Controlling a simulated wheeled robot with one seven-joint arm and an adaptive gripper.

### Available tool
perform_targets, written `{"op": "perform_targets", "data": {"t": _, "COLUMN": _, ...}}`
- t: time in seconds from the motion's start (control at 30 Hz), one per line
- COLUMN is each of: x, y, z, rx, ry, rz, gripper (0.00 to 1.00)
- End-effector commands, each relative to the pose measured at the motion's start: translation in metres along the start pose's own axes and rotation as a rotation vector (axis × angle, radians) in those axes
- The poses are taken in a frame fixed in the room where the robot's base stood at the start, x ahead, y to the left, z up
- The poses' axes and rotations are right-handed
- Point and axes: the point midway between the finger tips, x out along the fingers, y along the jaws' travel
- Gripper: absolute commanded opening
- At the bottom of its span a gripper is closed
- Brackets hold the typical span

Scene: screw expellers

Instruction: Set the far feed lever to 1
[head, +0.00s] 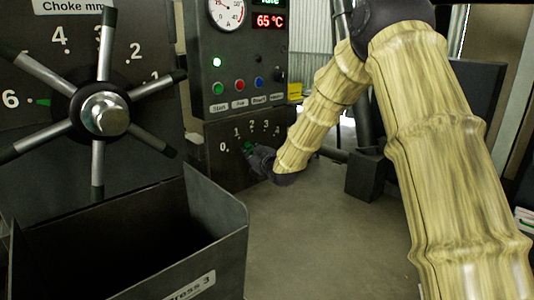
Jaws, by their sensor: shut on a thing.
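The feed lever (249,147) is on the dark panel below the far control box, with a green part showing. A scale with white numbers 0 to 4 (252,124) arcs around it, 0 at the left and 1 at upper left. My gripper (257,155) is at the lever, shut on it, reaching in from the right. The gripper hides much of the lever, so I cannot tell which number it points at.
A control box (235,60) with a gauge, red display and coloured buttons stands above the scale. At left are a spoked choke wheel (104,112) and an open metal bin (225,215). A dark block (367,176) stands on the floor at right. The floor (310,240) between is clear.

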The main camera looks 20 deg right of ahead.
Motion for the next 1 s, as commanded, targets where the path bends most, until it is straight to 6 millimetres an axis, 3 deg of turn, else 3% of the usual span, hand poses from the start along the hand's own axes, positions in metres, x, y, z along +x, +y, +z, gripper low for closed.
{"op": "perform_targets", "data": {"t": 0.27, "x": 0.001, "y": -0.001, "z": -0.002, "rx": 0.001, "ry": 0.003, "rz": -0.002, "gripper": 0.00}}
{"op": "perform_targets", "data": {"t": 0.3, "x": 0.001, "y": -0.001, "z": -0.002, "rx": 0.001, "ry": 0.003, "rz": -0.002, "gripper": 0.22}}
{"op": "perform_targets", "data": {"t": 0.4, "x": 0.001, "y": -0.001, "z": -0.002, "rx": 0.000, "ry": 0.002, "rz": -0.001, "gripper": 0.40}}
{"op": "perform_targets", "data": {"t": 0.77, "x": -0.002, "y": 0.001, "z": 0.000, "rx": 0.001, "ry": 0.001, "rz": 0.000, "gripper": 0.41}}
{"op": "perform_targets", "data": {"t": 1.0, "x": -0.028, "y": 0.001, "z": -0.001, "rx": 0.001, "ry": 0.000, "rz": 0.001, "gripper": 0.41}}
